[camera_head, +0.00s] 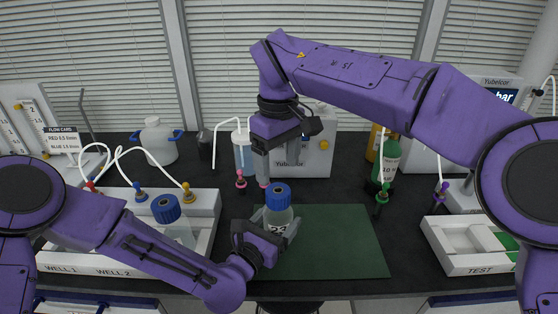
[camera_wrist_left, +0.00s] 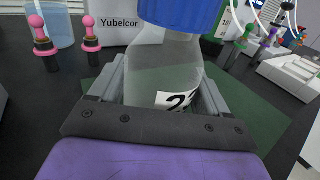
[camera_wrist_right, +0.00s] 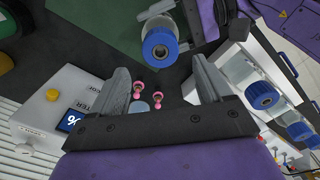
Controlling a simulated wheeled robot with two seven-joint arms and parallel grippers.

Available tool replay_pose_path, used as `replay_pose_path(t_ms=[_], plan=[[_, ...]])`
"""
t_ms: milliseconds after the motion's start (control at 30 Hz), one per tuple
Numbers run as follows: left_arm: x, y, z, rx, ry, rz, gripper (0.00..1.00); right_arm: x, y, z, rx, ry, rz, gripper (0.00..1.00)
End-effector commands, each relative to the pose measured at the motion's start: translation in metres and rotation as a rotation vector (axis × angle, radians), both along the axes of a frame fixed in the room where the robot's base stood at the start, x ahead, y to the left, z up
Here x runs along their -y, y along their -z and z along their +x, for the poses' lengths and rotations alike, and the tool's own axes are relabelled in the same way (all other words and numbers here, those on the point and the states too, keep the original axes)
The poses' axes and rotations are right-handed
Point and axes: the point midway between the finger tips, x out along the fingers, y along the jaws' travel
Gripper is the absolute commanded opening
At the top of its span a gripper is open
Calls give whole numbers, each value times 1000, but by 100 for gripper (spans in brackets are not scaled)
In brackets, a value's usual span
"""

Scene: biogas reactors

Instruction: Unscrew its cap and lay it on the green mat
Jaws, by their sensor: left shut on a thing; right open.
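A clear bottle (camera_head: 281,222) with a partly hidden number label wears its blue cap (camera_head: 278,195). My left gripper (camera_head: 272,228) is shut around the bottle's body and holds it upright at the left part of the green mat (camera_head: 345,240). I cannot tell whether its base touches the mat. The bottle also fills the left wrist view (camera_wrist_left: 165,70). My right gripper (camera_head: 263,168) is open and empty, pointing down, behind and left of the cap. In the right wrist view the cap (camera_wrist_right: 160,47) lies beyond the open fingers (camera_wrist_right: 162,82), apart from them.
Another blue-capped bottle (camera_head: 172,222) stands in the white well rack (camera_head: 205,203) at left. Pink-topped pegs (camera_head: 241,181), a beaker (camera_head: 242,152) and a white meter box (camera_head: 312,160) stand behind. A green bottle (camera_head: 388,160) and white test tray (camera_head: 455,262) are at right. The mat's right part is bare.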

Motion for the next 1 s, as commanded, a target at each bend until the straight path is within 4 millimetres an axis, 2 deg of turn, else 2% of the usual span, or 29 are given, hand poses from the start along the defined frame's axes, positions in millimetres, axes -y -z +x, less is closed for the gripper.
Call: replay_pose_path(t_ms=[133,433,600,800,833,900,1000], plan=[[0,-1,0,1,0,-1,0,1,16,0,-4,21,-2,78],[0,-1,0,1,0,-1,0,0,68,0,-3,18,0,78],[0,-1,0,1,0,-1,0,0,79,0,-1,20,0,78],[0,-1,0,1,0,-1,0,0,80,0,-1,19,1,78],[0,-1,0,1,0,-1,0,0,80,0,-1,19,1,72],[0,-1,0,1,0,-1,0,0,80,0,-1,19,1,49],[0,-1,0,1,0,-1,0,0,79,0,0,19,0,22]])
